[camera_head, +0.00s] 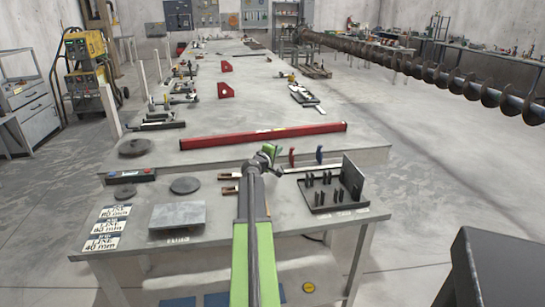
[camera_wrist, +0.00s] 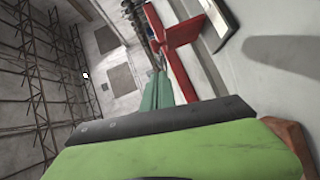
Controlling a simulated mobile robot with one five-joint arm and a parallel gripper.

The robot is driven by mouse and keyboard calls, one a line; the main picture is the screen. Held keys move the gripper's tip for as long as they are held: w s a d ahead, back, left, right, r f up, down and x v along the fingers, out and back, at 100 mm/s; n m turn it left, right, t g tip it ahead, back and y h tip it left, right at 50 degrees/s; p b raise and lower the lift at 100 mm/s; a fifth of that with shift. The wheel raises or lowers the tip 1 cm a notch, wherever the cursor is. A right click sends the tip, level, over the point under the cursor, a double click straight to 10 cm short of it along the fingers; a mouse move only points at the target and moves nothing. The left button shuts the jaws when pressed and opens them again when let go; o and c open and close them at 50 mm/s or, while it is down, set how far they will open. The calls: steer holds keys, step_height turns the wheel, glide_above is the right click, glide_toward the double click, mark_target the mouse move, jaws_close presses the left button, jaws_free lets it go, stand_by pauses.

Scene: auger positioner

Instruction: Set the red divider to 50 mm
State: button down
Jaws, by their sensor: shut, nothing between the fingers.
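A small upright red piece (camera_head: 291,157), which appears to be the red divider, stands by a pale narrow bar on the near table, just right of my gripper (camera_head: 268,152). In the wrist view, a red cross-shaped piece (camera_wrist: 178,35) is close beyond the tip of my gripper (camera_wrist: 159,70), beside a silver-edged bar (camera_wrist: 218,18). My gripper is shut and empty. I cannot tell whether it touches the red piece. Any scale reading is too small to tell.
A blue upright piece (camera_head: 319,154) stands right of the red one. A black tray (camera_head: 352,203) with several pegs is on the right. A long red bar (camera_head: 264,136) lies behind. Line cards (camera_head: 104,228) lie at left, near a grey plate (camera_head: 177,215).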

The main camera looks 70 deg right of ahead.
mark_target(291, 148)
steer(key=shift+s+d+f, duration=0.2)
steer(key=shift+s+d, duration=0.35)
steer(key=shift+s, duration=0.15)
steer(key=shift+s+d+f, duration=0.15)
steer(key=shift+s+d, duration=0.4)
steer(key=shift+s, duration=0.1)
steer(key=shift+s+d+b, duration=0.3)
steer(key=shift+s+d, duration=0.15)
steer(key=shift+s, duration=0.15)
steer(key=shift+f, duration=0.1)
